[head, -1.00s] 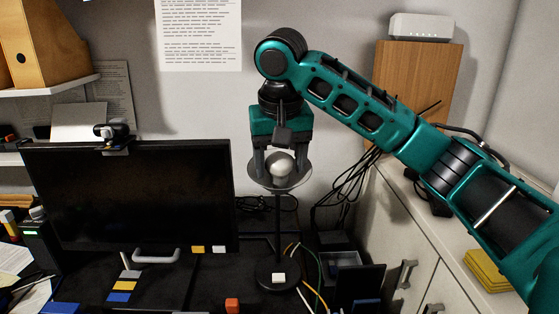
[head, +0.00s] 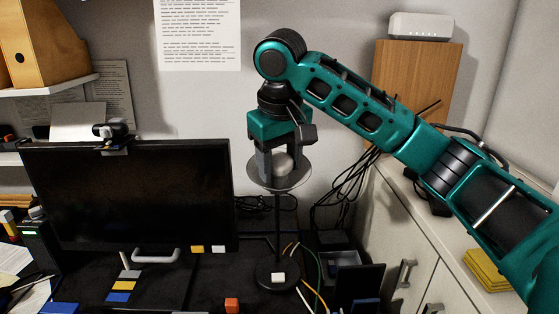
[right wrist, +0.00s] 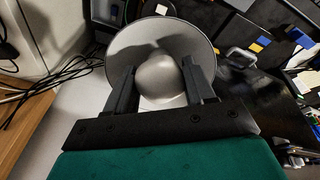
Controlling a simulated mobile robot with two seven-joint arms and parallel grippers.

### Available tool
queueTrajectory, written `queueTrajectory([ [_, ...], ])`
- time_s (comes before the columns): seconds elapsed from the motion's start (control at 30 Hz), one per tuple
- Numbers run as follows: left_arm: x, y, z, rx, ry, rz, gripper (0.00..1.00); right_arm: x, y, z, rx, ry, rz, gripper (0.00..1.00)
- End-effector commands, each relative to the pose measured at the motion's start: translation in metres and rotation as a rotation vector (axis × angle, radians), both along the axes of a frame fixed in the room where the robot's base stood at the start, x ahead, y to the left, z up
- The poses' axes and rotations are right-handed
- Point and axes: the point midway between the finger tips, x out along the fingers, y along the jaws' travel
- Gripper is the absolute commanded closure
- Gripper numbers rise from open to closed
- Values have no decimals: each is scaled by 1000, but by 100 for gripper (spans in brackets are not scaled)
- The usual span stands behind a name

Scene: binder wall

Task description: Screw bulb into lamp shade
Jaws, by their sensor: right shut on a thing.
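The lamp shade (head: 300,180) is a shallow grey dish on a thin dark stand, opening upward. It also shows in the right wrist view (right wrist: 125,45). The white round bulb (head: 284,163) sits at the middle of the shade, and it fills the space between the fingers in the right wrist view (right wrist: 160,76). My right gripper (head: 277,165) points straight down from above and is shut on the bulb. The bulb's base and the socket are hidden below it. My left gripper is not in view.
A black monitor (head: 130,195) stands close to the left of the lamp. Cables (head: 342,200) hang behind and to the right. A white cabinet (head: 410,220) stands at the right. The dark round lamp foot (head: 264,276) rests on the desk.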

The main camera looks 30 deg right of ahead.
Motion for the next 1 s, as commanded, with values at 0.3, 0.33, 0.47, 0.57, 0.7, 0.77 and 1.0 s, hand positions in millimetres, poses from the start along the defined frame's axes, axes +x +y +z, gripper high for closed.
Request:
queueTrajectory([
  [0.3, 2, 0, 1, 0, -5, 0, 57, 1, 0, 2, 10, -10, -42, 93],
  [0.33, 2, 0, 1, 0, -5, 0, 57, 1, 0, 2, 16, -12, -69, 96],
  [0.47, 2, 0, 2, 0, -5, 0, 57, 1, 0, 2, 51, -31, -219, 99],
  [0.57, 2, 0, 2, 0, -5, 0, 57, 1, 0, 2, 72, -41, -310, 100],
  [0.7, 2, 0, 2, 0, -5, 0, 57, 1, 0, 3, 83, -47, -357, 100],
  [0.77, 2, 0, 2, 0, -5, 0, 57, 1, 0, 3, 84, -48, -357, 100],
  [1.0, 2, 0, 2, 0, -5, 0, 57, 1, 0, 3, 93, -53, -394, 100],
])
